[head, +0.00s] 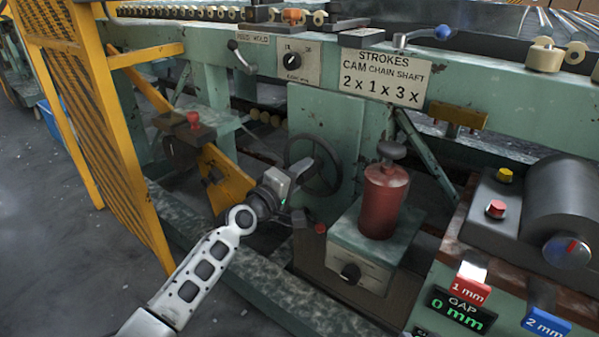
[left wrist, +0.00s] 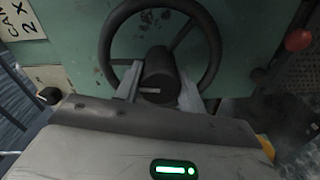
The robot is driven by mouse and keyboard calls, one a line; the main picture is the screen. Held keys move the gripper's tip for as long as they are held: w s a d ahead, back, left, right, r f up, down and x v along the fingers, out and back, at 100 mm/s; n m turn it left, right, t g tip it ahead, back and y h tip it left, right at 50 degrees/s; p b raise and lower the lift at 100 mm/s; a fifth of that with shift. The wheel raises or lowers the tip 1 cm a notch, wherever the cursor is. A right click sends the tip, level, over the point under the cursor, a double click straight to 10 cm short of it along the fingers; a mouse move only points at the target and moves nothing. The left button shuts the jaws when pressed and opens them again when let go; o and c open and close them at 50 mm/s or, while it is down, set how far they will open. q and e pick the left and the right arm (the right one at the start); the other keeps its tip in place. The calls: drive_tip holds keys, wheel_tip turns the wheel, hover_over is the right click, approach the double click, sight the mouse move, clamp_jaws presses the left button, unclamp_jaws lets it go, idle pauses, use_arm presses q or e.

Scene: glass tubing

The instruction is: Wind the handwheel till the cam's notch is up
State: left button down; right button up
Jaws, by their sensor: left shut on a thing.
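The handwheel (head: 336,163) is a dark spoked wheel on a worn green panel (head: 328,110), below the beam. In the left wrist view its rim (left wrist: 216,50) fills the upper middle. My left gripper (head: 292,188) reaches it from the front left. The gripper is shut on the dark cylindrical piece (left wrist: 160,72) at the wheel's middle, with one pale finger on each side. I cannot tell whether this piece is hub or handle. I cannot make out the cam or its notch in either view. My right gripper is not in view.
A red cylinder (head: 384,203) on a green box stands close right of the wheel. A yellow guard (head: 85,110) stands at left. A control box (head: 495,208) is at right. Open floor lies at lower left.

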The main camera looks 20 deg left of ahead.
use_arm(q)
drive_tip(key=shift+r+n, duration=0.1)
drive_tip(key=shift+n, duration=0.5)
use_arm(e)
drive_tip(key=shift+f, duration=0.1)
use_arm(q)
drive_tip(key=c, duration=0.9)
unclamp_jaws()
drive_tip(key=shift+w, duration=0.1)
drive_tip(key=shift+o, duration=0.2)
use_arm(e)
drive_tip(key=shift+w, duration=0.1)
use_arm(q)
drive_tip(key=shift+s+a, duration=0.15)
drive_tip(key=shift+s, duration=0.25)
drive_tip(key=p+v, duration=0.2)
drive_tip(key=v, duration=1.3)
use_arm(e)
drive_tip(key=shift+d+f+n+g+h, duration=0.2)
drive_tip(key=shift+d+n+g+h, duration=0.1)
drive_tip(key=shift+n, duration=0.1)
